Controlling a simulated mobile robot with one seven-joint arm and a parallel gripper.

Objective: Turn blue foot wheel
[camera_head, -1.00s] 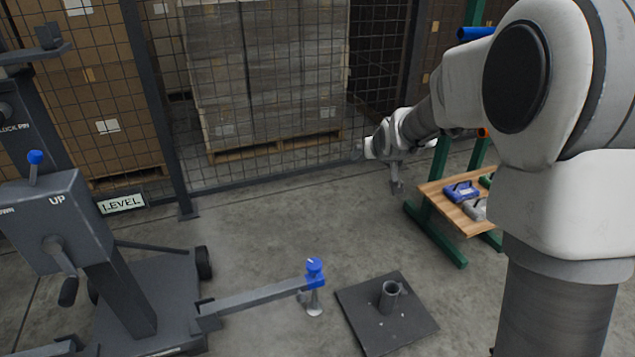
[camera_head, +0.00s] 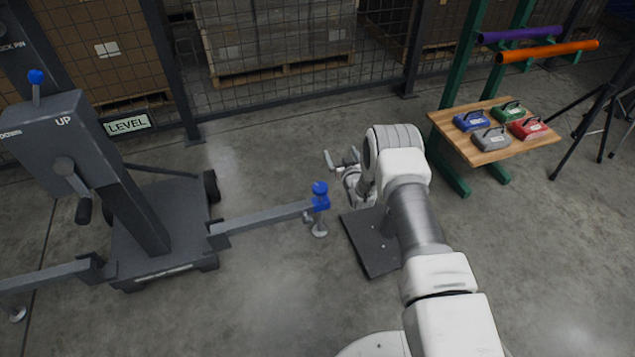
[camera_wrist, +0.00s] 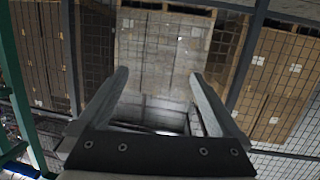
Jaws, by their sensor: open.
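The blue foot wheel (camera_head: 320,188) sits on top of the blue end piece of a grey outrigger leg (camera_head: 265,216). A round silver foot pad (camera_head: 319,231) is below it on the floor. The leg belongs to a grey lift stand (camera_head: 130,200) on the left. My gripper (camera_head: 340,158) is just right of and beyond the blue wheel in the head view, apart from it. In the wrist view my gripper (camera_wrist: 155,95) has its two fingers spread with nothing between them. The wheel does not show in the wrist view.
A dark floor plate (camera_head: 368,250) lies right of the wheel, partly hidden by my arm. A wooden shelf (camera_head: 470,152) holds blue, grey, green and red handled blocks. A mesh fence (camera_head: 290,85) stands behind. The floor in front of the leg is clear.

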